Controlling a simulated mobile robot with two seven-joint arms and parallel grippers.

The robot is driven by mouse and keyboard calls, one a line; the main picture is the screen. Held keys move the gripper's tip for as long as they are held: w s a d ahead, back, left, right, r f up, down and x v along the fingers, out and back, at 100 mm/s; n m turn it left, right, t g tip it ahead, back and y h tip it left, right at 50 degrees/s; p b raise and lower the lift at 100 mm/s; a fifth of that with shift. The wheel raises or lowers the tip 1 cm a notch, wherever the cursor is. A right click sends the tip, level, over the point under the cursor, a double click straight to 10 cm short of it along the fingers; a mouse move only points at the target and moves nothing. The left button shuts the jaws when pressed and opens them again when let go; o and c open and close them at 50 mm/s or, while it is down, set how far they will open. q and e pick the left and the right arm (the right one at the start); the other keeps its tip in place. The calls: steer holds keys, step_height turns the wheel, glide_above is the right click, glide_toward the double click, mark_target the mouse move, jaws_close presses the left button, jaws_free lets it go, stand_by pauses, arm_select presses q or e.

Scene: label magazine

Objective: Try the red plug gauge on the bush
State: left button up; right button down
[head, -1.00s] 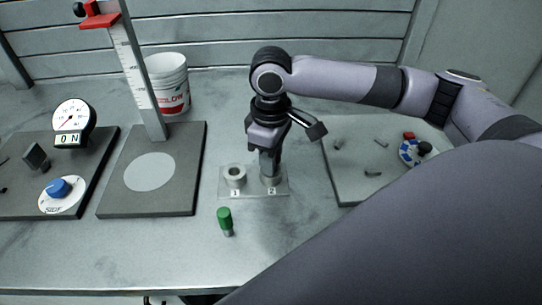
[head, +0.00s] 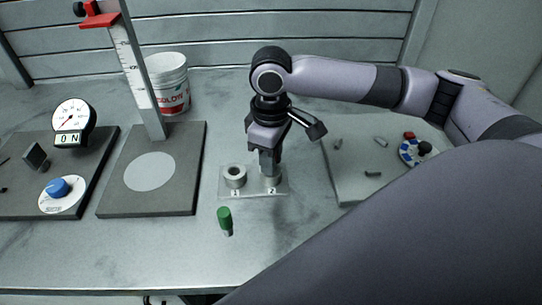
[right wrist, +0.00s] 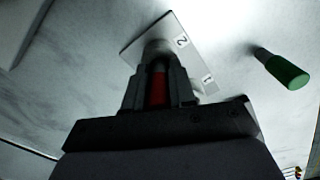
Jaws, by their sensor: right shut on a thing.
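My right gripper (head: 268,172) is shut on the red plug gauge (right wrist: 158,88), whose red handle shows between the fingers in the right wrist view. It is directly over the bush at place 2 (head: 272,181) on the small plate (head: 253,192). The fingers hide the gauge's lower end, so I cannot tell how far it sits in the bush. A second bush (head: 235,176) stands open at place 1. A green plug gauge (head: 225,221) stands on the table in front of the plate; it also shows in the right wrist view (right wrist: 286,72). My left gripper is not in view.
A height stand (head: 150,190) with a red slider is left of the plate. Further left is a board with a force dial (head: 73,115) and blue knob. A white bucket (head: 167,84) stands behind. A tray (head: 350,183) with small parts is at right.

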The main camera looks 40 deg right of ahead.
steer(key=shift+r, duration=2.5)
steer(key=shift+a, duration=0.15)
